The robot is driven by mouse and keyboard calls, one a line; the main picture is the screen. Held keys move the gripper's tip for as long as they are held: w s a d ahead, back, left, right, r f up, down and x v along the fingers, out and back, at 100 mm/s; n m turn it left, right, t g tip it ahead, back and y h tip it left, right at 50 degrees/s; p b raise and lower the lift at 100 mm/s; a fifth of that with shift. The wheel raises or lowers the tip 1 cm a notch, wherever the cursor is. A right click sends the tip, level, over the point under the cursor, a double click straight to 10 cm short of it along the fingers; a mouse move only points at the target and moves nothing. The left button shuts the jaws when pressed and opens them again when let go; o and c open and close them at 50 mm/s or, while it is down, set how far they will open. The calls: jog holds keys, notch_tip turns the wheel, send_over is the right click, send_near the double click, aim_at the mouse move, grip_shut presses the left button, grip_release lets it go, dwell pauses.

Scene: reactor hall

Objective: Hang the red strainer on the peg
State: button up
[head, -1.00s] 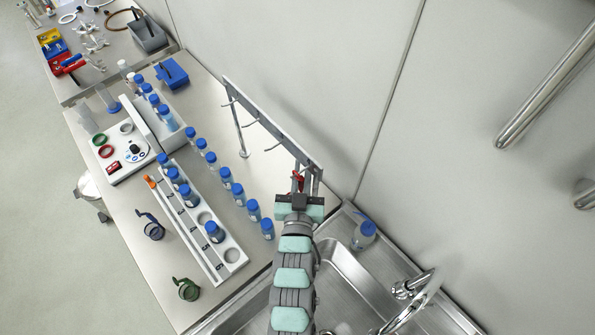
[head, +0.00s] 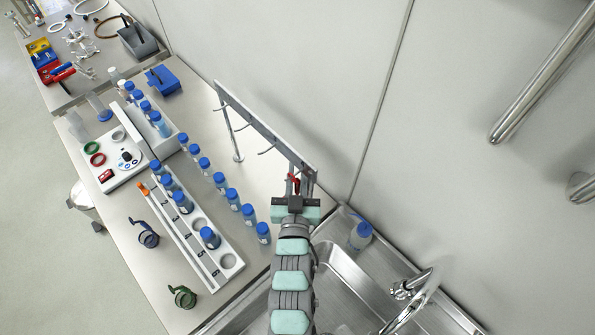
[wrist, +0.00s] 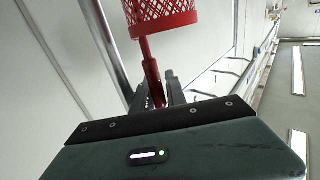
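The red strainer shows at the top of the wrist view, with its mesh basket (wrist: 160,14) cut off by the frame edge. Its red handle runs down from the basket to my gripper (wrist: 158,97), whose dark fingers are shut on it. In the head view only a small red part of the strainer (head: 293,182) shows beyond my gripper (head: 295,190); the rest is hidden. My gripper is by the near right end of the grey peg rail (head: 268,132). Several thin pegs stick out from the rail's left side. I cannot tell whether the strainer touches a peg.
A row of blue-capped bottles (head: 220,182) and a white rack (head: 222,248) stand left of the rail. A sink (head: 340,275) with a tap (head: 408,287) and a bottle (head: 359,236) lies at lower right. The wall is close on the right.

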jog(key=shift+o, duration=1.4)
jog(key=shift+a, duration=0.1)
jog(key=s+b, duration=0.2)
jog(key=s, duration=0.8)
jog(key=shift+s+a, duration=0.4)
jog(key=shift+a, duration=0.05)
